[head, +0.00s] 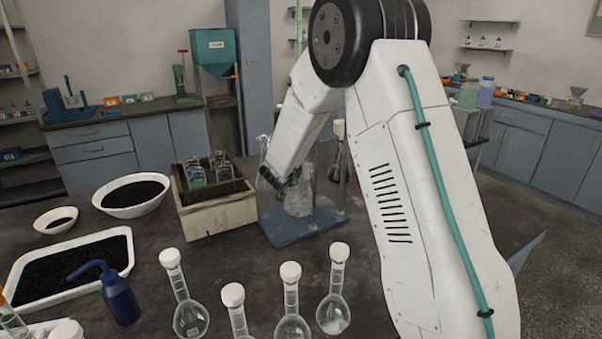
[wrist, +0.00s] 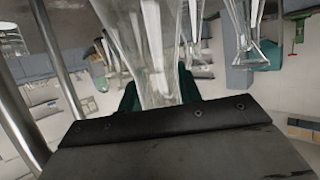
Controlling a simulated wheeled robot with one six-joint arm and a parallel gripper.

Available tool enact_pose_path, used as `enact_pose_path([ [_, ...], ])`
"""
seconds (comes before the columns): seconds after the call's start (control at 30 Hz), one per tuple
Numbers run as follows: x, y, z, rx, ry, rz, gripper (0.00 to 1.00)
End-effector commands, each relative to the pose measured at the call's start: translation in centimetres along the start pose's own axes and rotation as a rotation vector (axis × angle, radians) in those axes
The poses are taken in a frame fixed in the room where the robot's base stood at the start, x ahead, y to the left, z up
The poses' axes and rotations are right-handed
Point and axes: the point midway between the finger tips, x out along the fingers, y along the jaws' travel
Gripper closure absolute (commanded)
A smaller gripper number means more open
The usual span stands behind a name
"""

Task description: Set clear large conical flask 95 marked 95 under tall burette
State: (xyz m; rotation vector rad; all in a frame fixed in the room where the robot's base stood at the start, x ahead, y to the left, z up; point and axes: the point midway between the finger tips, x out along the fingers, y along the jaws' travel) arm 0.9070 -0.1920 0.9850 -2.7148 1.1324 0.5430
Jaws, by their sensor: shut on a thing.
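My gripper (head: 288,181) is reaching down over the blue stand base (head: 285,232) in the middle of the bench. It is shut on a clear conical flask (head: 299,200), which is over or on that base; I cannot tell whether it touches. In the wrist view the flask (wrist: 155,55) sits between the teal finger pads of my gripper (wrist: 163,95). Its marking cannot be read. A thin upright tube (head: 299,25), perhaps the tall burette, shows at the top, partly cut off. My arm hides much of the stand.
Metal rods (wrist: 62,55) stand close beside the flask. More glassware (wrist: 250,40) hangs or stands nearby. A box of vials (head: 215,205) is left of the base. Several stoppered round flasks (head: 333,312) and a blue wash bottle (head: 120,300) stand in front.

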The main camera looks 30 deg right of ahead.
Motion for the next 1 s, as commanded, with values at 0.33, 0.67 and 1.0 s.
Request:
enact_pose_path([
  [0.33,0.5,0.0,1.4,0.0,0.0,-0.001,1.0],
  [0.67,0.6,0.0,1.6,0.0,0.0,0.0,0.44],
  [1.0,-0.9,-0.1,1.3,-0.001,0.0,-0.001,0.44],
])
